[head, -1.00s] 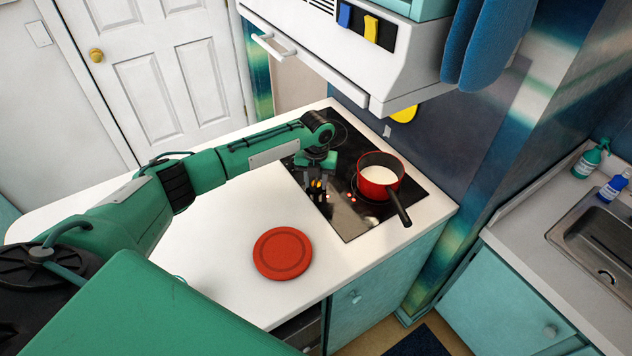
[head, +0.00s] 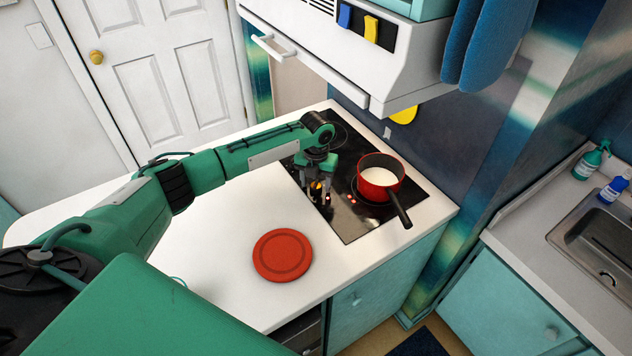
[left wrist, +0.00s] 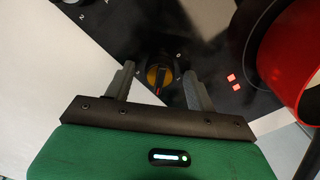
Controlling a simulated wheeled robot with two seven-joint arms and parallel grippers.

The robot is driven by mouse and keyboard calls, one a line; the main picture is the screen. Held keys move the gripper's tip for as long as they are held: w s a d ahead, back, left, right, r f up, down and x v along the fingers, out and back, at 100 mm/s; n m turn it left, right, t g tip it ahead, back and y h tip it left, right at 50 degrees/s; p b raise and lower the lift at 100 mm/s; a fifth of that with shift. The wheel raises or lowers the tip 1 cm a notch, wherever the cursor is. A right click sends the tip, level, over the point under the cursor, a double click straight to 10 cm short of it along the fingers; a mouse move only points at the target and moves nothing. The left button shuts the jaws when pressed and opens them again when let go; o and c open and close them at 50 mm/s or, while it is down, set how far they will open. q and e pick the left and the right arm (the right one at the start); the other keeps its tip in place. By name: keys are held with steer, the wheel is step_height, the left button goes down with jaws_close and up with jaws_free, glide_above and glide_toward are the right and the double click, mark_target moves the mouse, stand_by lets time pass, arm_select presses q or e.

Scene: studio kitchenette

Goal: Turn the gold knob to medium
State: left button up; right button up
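The gold knob (left wrist: 159,76) is on the black cooktop panel, with a red mark on its side nearest my gripper in the left wrist view. A "0" is printed up and right of it. In the head view, the gold knob (head: 318,186) is partly hidden by my fingers. My left gripper (head: 316,190) is over the cooktop's left front edge. In the left wrist view, my left gripper (left wrist: 158,70) is open, with one finger on each side of the knob and gaps between. My right gripper is out of view.
A red pot (head: 380,178) with white contents stands on the cooktop (head: 346,226), right of the gripper, its dark handle toward the front. Red indicator lights (left wrist: 234,82) glow near the knob. A red plate (head: 282,254) lies on the white counter (head: 222,240). A range hood (head: 385,75) hangs above.

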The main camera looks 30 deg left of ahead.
mark_target(316, 183)
arm_select(q)
steer(key=shift+r, duration=0.5)
step_height(316, 183, up, 13)
steer(key=b, duration=0.3)
steer(key=shift+b, duration=0.4)
steer(key=shift+f, duration=0.15)
